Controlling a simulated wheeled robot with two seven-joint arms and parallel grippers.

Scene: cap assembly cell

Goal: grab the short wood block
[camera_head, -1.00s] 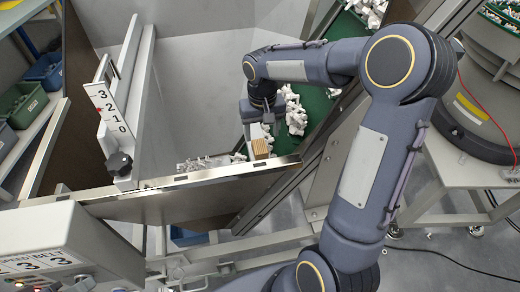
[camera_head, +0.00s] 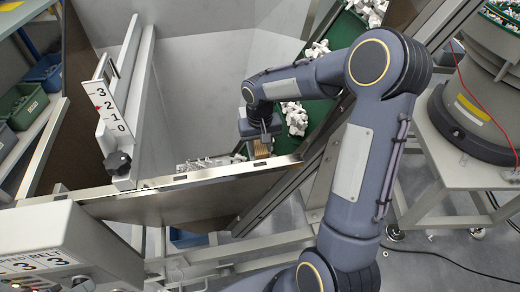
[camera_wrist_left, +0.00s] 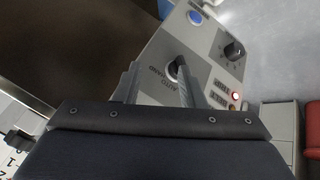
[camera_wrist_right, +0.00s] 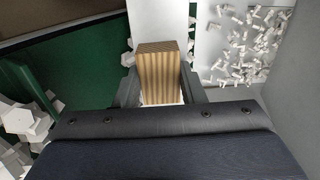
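The short wood block (camera_wrist_right: 160,70) is light brown with a striped grain and sits between the fingers of my right gripper (camera_wrist_right: 160,92) in the right wrist view. The fingers flank its two sides closely; I cannot tell whether they press on it. In the head view, the block (camera_head: 262,150) shows just below my right gripper (camera_head: 261,137), behind the metal rail; its lower part is hidden.
A metal rail (camera_head: 180,181) runs in front of the block. White parts lie in the tray (camera_wrist_right: 245,45) and on the green belt (camera_wrist_right: 90,70) beside it. The control box (camera_wrist_left: 205,50) has knobs, a blue button and a red light. A bowl feeder (camera_head: 475,115) stands at right.

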